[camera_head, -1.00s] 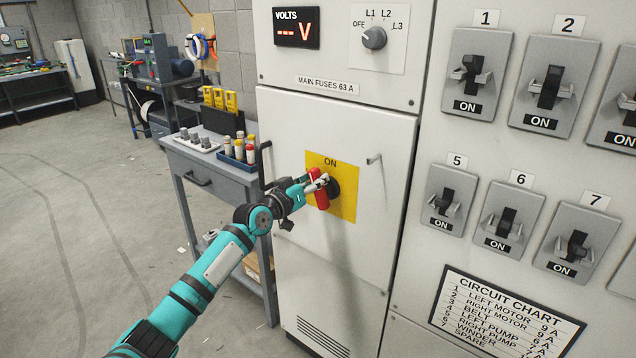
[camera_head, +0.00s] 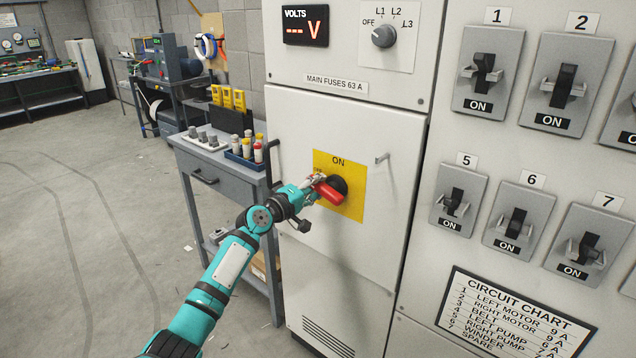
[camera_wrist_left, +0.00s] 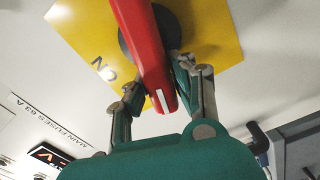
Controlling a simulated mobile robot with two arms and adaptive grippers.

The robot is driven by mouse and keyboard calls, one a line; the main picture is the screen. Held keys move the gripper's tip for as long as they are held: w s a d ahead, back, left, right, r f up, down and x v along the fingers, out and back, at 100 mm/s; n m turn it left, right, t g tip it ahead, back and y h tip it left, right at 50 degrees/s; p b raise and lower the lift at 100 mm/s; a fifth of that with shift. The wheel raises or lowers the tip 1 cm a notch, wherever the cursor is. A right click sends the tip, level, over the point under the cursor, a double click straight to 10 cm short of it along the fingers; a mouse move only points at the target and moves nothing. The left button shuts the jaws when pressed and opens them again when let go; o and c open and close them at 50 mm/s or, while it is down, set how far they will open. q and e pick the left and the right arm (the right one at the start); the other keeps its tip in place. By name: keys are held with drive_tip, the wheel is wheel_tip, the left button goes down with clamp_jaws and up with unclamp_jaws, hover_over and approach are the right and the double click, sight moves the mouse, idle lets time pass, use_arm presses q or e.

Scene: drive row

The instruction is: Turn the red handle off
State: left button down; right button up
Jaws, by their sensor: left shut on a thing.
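The red handle (camera_head: 330,194) sits on a round black hub (camera_head: 339,184) on a yellow plate (camera_head: 351,207) marked ON, on the cabinet's white door. It slants from upper left to lower right in the head view. My left gripper (camera_head: 316,183) is shut on the handle's upper-left end and hides part of it. In the left wrist view the red handle (camera_wrist_left: 143,40) runs between the two fingers (camera_wrist_left: 160,85), its white-marked end towards the palm. My right gripper is not in view.
A grey workbench (camera_head: 228,165) with bottles and yellow meters stands left of the cabinet. Breaker switches (camera_head: 484,75), all labelled ON, fill the right panel. The floor (camera_head: 90,230) at left is clear.

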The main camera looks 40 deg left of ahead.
use_arm(q)
drive_tip(key=shift+f+n+p, duration=0.15)
drive_tip(key=shift+f+n, duration=0.1)
drive_tip(key=shift+n, duration=0.55)
drive_tip(key=shift+f+n+p, duration=0.15)
drive_tip(key=shift+f+n, duration=0.1)
drive_tip(key=shift+n, duration=0.55)
drive_tip(key=shift+f, duration=0.1)
drive_tip(key=c, duration=1.1)
unclamp_jaws()
drive_tip(key=shift+a, duration=0.1)
drive_tip(key=shift+s, duration=0.1)
drive_tip(key=s, duration=0.8)
drive_tip(key=s+a, duration=0.1)
drive_tip(key=s, duration=0.2)
drive_tip(key=shift+s, duration=0.4)
